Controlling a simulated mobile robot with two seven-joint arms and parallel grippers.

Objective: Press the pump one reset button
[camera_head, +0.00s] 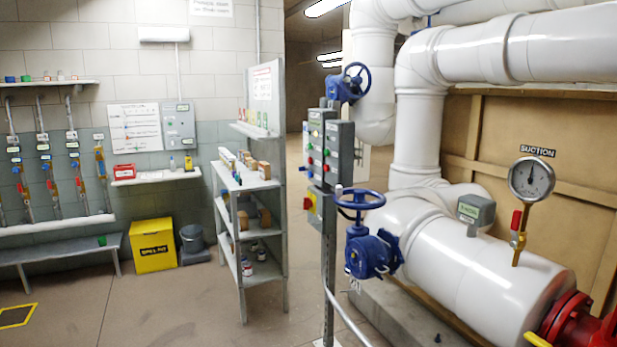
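A grey post in the middle carries the push-button boxes. The left box (317,147) has small coloured buttons, and the right box (340,154) stands beside it with a few more. The labels are too small to read, so I cannot tell which button is the pump one reset. Neither of my grippers is in view.
A blue handwheel valve (371,250) stands just right of the post, with white pipes (470,265) and a suction gauge (531,180) beyond. Left are a grey shelf unit (240,205) and a yellow spill bin (153,245).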

